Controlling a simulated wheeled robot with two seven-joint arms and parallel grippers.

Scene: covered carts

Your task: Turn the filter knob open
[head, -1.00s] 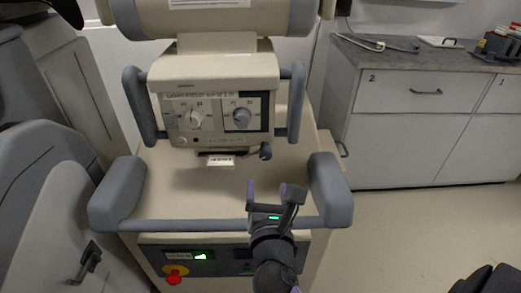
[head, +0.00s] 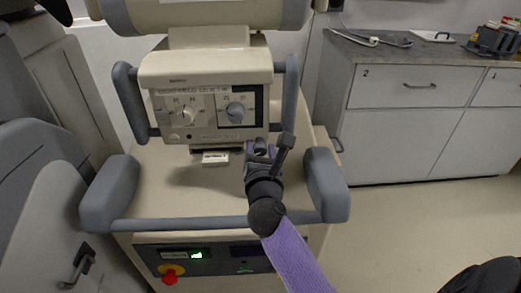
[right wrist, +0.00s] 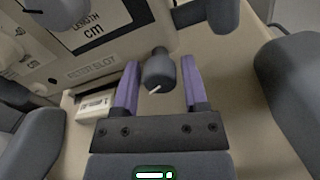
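The filter knob is a small dark grey knob (right wrist: 158,72) on a short stem below the control panel, beside the words "FILTER SLOT". A white line shows on its near end. My right gripper (right wrist: 156,90) is open, with one purple finger on each side of the knob. Gaps show between the knob and both fingers in the right wrist view. In the head view the right gripper (head: 261,149) is just under the panel's lower right corner, and its fingers partly hide the knob. My left gripper is not in view.
The control panel (head: 206,134) with two dials is just above my right gripper. A small white label piece (head: 215,157) is left of the knob. A grey rail (head: 190,225) with padded corners crosses the cart's front. A red stop button (head: 170,275) is below it.

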